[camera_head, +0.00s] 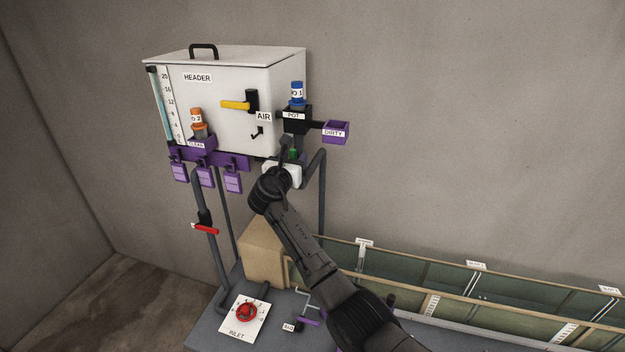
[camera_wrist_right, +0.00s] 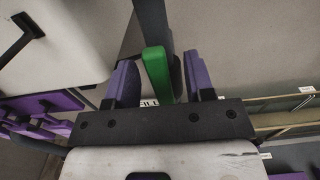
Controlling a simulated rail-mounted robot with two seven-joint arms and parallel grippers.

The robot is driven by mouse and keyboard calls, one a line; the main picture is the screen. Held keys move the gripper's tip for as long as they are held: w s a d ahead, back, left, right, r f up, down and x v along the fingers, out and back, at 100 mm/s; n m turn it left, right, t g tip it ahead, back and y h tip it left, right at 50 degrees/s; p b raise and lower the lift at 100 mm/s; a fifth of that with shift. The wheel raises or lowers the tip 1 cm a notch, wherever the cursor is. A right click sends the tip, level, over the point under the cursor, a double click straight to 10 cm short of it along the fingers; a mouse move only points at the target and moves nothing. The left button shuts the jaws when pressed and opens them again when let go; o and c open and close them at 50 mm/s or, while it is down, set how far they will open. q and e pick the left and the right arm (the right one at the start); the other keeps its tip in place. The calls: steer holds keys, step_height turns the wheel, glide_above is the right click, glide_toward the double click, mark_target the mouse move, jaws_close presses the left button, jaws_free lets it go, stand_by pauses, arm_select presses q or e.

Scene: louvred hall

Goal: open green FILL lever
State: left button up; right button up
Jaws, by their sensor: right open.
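The green FILL lever (camera_wrist_right: 157,74) shows large in the right wrist view, upright between the two purple fingers of my right gripper (camera_wrist_right: 162,85). The jaws are open, with a gap visible on the lever's left side; on its right side the finger is close, and I cannot tell if it touches. A FILL label (camera_wrist_right: 149,103) is partly hidden behind the gripper. In the head view a small part of the green lever (camera_head: 293,154) shows below the pot, beside my right gripper (camera_head: 289,160), whose fingers are mostly hidden. My left gripper is not in view.
The white header tank (camera_head: 215,110) carries a yellow AIR lever (camera_head: 236,105). The pot (camera_head: 296,120) and purple DIRTY holder (camera_head: 335,131) stand close to my gripper. A red lever (camera_head: 205,229) is on the left pipe, and a red INLET knob (camera_head: 246,311) is below.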

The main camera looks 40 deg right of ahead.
steer(key=v, duration=0.7)
stand_by(0.4)
